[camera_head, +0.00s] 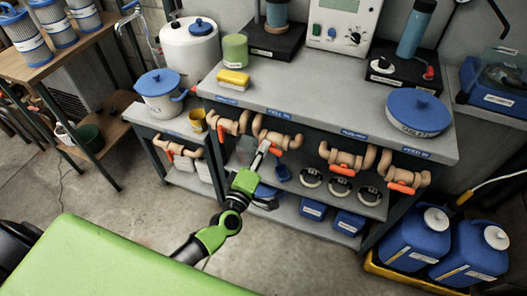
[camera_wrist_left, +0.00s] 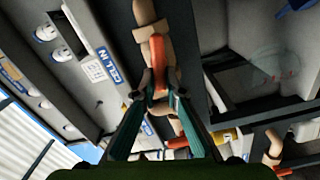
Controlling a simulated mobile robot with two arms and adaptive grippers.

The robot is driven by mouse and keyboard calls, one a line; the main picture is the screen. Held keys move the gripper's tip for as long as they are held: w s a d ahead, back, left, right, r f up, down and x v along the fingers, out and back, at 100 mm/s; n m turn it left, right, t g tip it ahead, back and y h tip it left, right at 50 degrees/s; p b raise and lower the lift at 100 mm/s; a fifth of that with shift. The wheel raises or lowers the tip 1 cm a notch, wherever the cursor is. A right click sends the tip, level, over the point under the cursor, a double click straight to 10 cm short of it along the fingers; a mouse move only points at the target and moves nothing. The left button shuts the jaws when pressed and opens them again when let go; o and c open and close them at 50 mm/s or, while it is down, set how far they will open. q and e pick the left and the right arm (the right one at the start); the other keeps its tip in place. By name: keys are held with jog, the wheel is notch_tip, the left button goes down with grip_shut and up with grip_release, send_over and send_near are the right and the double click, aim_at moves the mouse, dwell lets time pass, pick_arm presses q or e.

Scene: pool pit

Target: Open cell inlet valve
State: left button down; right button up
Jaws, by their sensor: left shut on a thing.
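The cell inlet valve (camera_head: 284,138) is a tan pipe valve with an orange handle (camera_head: 276,151), under the bench edge below a blue "CELL IN" label (camera_head: 279,115). The label also shows in the left wrist view (camera_wrist_left: 108,66). My left gripper (camera_head: 264,148) reaches up to this valve from the front. In the left wrist view its two fingers (camera_wrist_left: 160,88) are shut on the orange handle (camera_wrist_left: 157,52), one on each side. The tan valve body (camera_wrist_left: 145,14) shows behind it. The fingers hide part of the handle. My right gripper is not in view.
Similar valves with orange handles sit close by to the left (camera_head: 226,123) and farther right (camera_head: 347,157), (camera_head: 402,177). The bench top (camera_head: 300,92) overhangs them. A lower shelf (camera_head: 300,183) holds dark round parts. Blue jugs (camera_head: 415,240) stand at the right.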

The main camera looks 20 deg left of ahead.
pick_arm(q)
jog(key=shift+s+d+f+n, duration=0.1)
jog(key=shift+f+n, duration=0.2)
jog(key=shift+n, duration=0.3)
jog(key=c, duration=2.1)
grip_release()
jog(key=shift+r, duration=0.1)
jog(key=s, duration=1.2)
jog(key=shift+a, duration=0.25)
